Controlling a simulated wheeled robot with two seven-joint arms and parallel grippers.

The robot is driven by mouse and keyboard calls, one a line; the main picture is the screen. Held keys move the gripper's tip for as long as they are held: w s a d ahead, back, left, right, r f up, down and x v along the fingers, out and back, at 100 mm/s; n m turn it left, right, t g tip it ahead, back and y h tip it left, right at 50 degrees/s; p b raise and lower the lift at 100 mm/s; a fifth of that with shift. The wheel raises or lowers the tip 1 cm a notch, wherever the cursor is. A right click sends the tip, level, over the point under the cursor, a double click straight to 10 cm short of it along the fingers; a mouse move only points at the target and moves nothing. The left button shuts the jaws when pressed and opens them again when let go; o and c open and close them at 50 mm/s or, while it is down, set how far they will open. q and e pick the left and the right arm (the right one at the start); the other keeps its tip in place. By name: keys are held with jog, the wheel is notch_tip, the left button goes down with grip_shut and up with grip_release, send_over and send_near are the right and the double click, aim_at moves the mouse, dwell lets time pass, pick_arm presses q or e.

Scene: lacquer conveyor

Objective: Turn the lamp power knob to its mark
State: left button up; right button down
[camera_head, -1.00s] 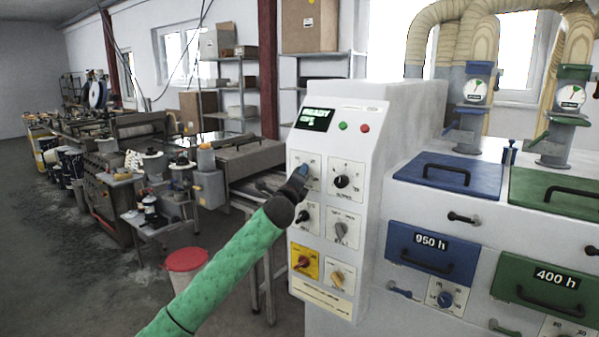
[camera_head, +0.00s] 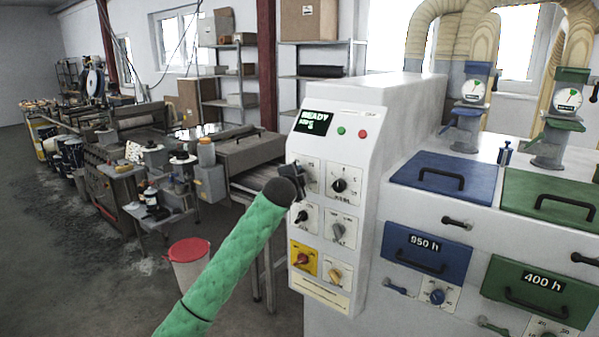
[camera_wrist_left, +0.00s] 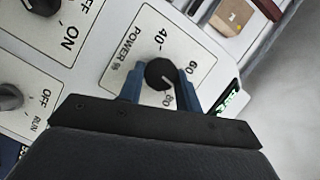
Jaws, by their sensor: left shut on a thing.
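The lamp power knob is a round black knob (camera_wrist_left: 160,74) on a white plate marked "POWER %", with 40, 60 and 80 around it in the left wrist view. My left gripper (camera_wrist_left: 160,88) has its blue fingers on both sides of the knob, shut on it. The knob's pointer is too unclear to read surely. In the head view my left gripper (camera_head: 298,172) is at the upper-left power plate (camera_head: 312,176) of the white control panel and hides the knob. My right gripper is not in view.
Other knobs sit close by: a black one (camera_head: 339,185) to the right, a grey one (camera_head: 338,231) below right, and a red one on a yellow plate (camera_head: 302,259). A screen (camera_head: 314,123) reading "READY" is above. Blue (camera_head: 444,180) and green lidded units stand right.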

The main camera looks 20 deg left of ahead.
pick_arm(q)
jog(key=shift+a+r+n+g+h+p, duration=0.1)
jog(key=shift+n+g+h+p, duration=0.45)
jog(key=shift+n, duration=0.6)
jog(key=shift+a+n+g+h+p, duration=0.1)
jog(key=shift+n+g+h+p, duration=0.3)
jog(key=shift+n+p, duration=0.6)
jog(key=shift+a+r+n+g+h+p, duration=0.1)
jog(key=shift+n+g+h+p, duration=0.35)
jog(key=shift+n, duration=0.9)
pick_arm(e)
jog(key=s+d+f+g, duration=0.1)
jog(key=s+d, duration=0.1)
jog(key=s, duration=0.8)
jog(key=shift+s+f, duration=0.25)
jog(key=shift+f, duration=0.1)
pick_arm(q)
jog(key=shift+f, duration=0.1)
jog(key=o, duration=1)
jog(key=shift+w, duration=0.1)
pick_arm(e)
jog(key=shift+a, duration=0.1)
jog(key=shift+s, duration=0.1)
